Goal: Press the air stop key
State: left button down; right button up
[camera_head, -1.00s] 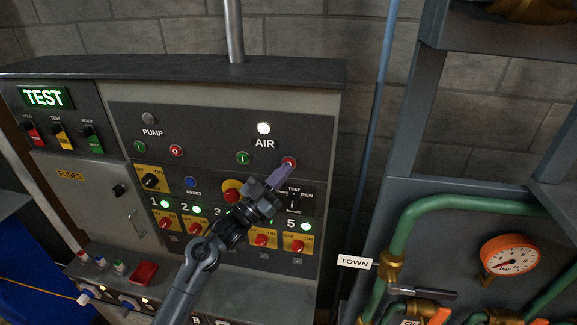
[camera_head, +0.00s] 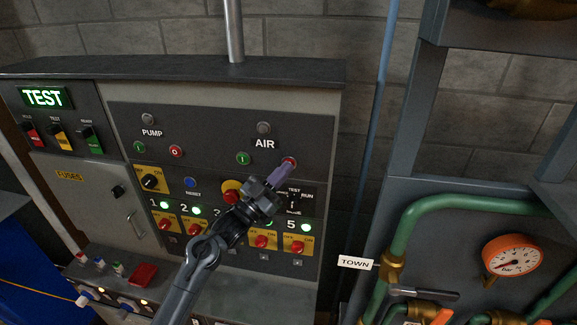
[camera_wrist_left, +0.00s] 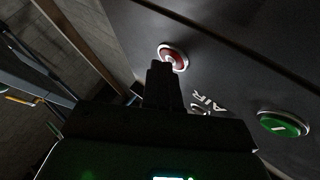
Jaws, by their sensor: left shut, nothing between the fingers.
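The air stop key is a round red button (camera_head: 289,161) at the upper right of the dark control panel, below and right of the AIR label. In the left wrist view the red button (camera_wrist_left: 174,56) shows just beyond my fingertips. My left gripper (camera_head: 285,171) is shut and empty, and its purple-tinted fingertips are at the button, covering part of it. I cannot tell how deep the button is pushed. The AIR lamp (camera_head: 264,128) above the label is grey and unlit. My right gripper is not in view.
The green AIR start button (camera_head: 243,158) is left of the red one. A yellow-backed red knob (camera_head: 232,190) and a row of numbered switches lie below, partly behind my arm. Green pipes with a pressure gauge (camera_head: 512,255) stand at the right.

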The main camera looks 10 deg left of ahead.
pick_arm(q)
jog(key=shift+s, duration=0.1)
dwell(0.3)
jog(key=shift+s+p, duration=0.7)
jog(key=s+p, duration=0.3)
jog(key=s, duration=0.2)
jog(key=shift+p, duration=0.35)
jog(key=shift+f, duration=0.15)
dwell(0.4)
